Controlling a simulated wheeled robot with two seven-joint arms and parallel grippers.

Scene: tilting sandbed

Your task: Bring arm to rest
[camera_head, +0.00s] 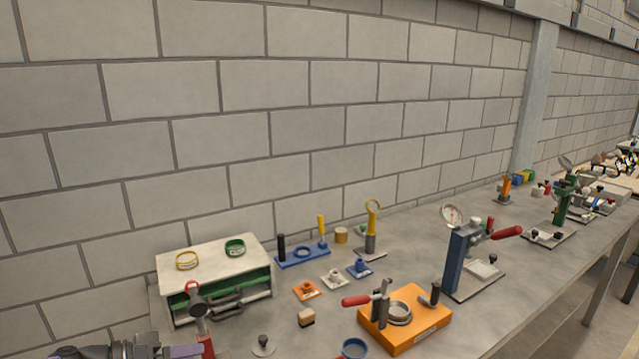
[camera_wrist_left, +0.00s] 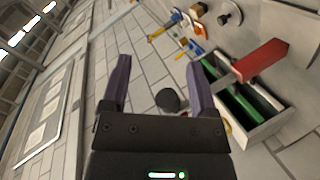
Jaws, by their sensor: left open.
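My left gripper (camera_head: 185,351) shows only in part at the bottom left of the head view. In the left wrist view my left gripper (camera_wrist_left: 160,85) has its two purple-grey fingers spread apart, with no object clearly held. A dark round piece (camera_wrist_left: 168,98) shows between the fingers; I cannot tell its distance. My right gripper is not in view.
A white-topped cabinet (camera_head: 165,267) with green inside stands behind the gripper. An orange block with a clamp (camera_head: 412,336), a blue stand with a gauge (camera_head: 460,262) and small fixtures fill the grey bench (camera_head: 400,254). A block wall (camera_head: 300,120) rises behind.

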